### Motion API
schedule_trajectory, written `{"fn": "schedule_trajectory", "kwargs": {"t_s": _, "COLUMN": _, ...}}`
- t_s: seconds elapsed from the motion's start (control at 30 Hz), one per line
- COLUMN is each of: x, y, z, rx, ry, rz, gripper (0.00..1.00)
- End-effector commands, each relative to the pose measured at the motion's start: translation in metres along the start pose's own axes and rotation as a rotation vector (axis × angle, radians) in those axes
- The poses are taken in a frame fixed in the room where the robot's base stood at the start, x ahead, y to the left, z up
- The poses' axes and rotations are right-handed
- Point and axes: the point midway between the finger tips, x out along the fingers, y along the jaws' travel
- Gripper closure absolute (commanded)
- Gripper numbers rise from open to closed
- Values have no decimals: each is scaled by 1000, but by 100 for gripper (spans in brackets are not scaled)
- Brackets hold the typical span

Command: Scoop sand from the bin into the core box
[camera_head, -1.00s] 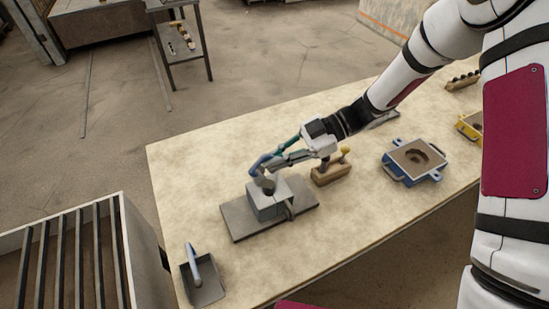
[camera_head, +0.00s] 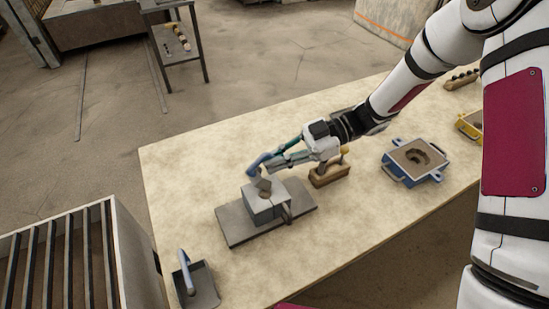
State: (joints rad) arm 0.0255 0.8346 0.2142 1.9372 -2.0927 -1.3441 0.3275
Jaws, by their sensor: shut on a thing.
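The core box (camera_head: 262,210) is a grey block on a flat grey plate (camera_head: 240,232) near the table's middle. My gripper (camera_head: 277,160) is above and just behind it, shut on the blue handle of a scoop (camera_head: 256,162). A small grey-brown piece (camera_head: 264,187), apparently the scoop's head, shows tilted right over the box's top. I cannot tell whether it touches the box or holds sand. The box's inside is hidden. I cannot make out for sure which container is the sand bin.
A blue-framed box (camera_head: 414,160) with brown fill and a hollow stands to the right. A wooden block with a yellow knob (camera_head: 330,173) sits close beside my gripper. A dustpan-like tool (camera_head: 204,287) lies at the front left. A slatted grey bin (camera_head: 122,250) stands left of the table.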

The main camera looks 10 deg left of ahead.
Motion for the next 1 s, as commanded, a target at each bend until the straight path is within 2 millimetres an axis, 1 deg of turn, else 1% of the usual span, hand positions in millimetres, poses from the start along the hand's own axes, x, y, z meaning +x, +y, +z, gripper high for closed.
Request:
{"fn": "schedule_trajectory", "kwargs": {"t_s": 0.03, "x": -1, "y": 1, "z": 2, "rx": 3, "ry": 13, "rz": 1, "gripper": 100}}
{"fn": "schedule_trajectory", "kwargs": {"t_s": 0.5, "x": -8, "y": 2, "z": 7, "rx": 23, "ry": 114, "rz": 5, "gripper": 100}}
{"fn": "schedule_trajectory", "kwargs": {"t_s": 1.0, "x": -8, "y": 2, "z": 7, "rx": 27, "ry": 134, "rz": 5, "gripper": 100}}
